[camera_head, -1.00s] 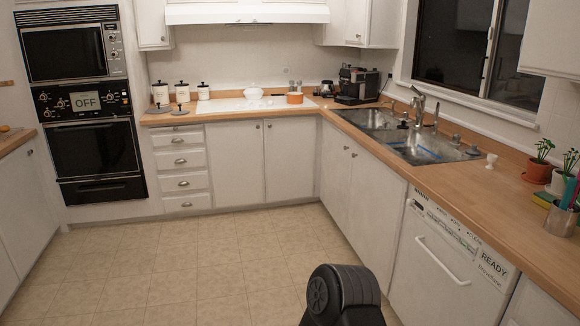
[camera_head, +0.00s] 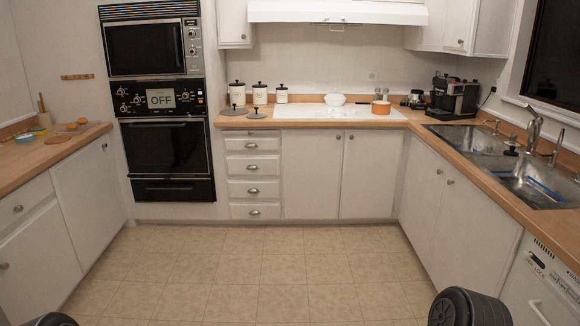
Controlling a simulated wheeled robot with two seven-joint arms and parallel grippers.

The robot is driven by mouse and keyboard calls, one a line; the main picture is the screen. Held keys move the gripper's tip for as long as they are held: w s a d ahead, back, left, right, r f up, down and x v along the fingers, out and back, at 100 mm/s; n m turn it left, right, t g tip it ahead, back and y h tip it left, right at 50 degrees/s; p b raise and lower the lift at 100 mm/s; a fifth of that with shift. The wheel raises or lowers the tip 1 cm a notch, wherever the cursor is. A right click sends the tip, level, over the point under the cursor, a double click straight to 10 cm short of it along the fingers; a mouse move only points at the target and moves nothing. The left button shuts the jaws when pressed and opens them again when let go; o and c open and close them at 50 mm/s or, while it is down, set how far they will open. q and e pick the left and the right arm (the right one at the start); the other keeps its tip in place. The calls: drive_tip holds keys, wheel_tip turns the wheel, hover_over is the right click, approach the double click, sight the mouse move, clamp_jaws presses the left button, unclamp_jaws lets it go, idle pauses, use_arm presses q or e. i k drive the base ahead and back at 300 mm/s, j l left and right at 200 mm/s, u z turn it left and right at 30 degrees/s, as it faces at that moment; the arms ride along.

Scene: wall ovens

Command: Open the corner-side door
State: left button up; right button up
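White cabinet doors meet near the corner of the counter. Under the cooktop are a left door (camera_head: 310,175) and a right door (camera_head: 369,175), the right one nearer the corner. Under the sink side are a corner-side door (camera_head: 421,186) and a wider door (camera_head: 465,228), with small round knobs near their shared edge. All these doors look closed. I cannot tell for sure which one the task names. Neither gripper shows; only dark rounded parts of my arms show at the bottom left and bottom right.
The tiled floor (camera_head: 270,270) is clear between the cabinets. A drawer stack (camera_head: 253,175) and black wall ovens (camera_head: 160,100) stand left of the doors. A wooden counter (camera_head: 60,160) runs along the left. A dishwasher (camera_head: 545,285) is at the lower right.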

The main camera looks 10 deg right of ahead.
sight(372, 158)
drive_tip(key=i+z, duration=0.15)
drive_tip(key=i, duration=1.15)
drive_tip(key=i+j+z, duration=0.15)
drive_tip(key=i, duration=1.15)
drive_tip(key=i+l+z, duration=0.1)
drive_tip(key=i+z, duration=0.6)
drive_tip(key=i, duration=0.2)
drive_tip(key=i+j+z, duration=0.15)
drive_tip(key=i+z, duration=0.2)
drive_tip(key=i+j+z, duration=0.3)
drive_tip(key=i, duration=0.2)
drive_tip(key=i+j+z, duration=0.35)
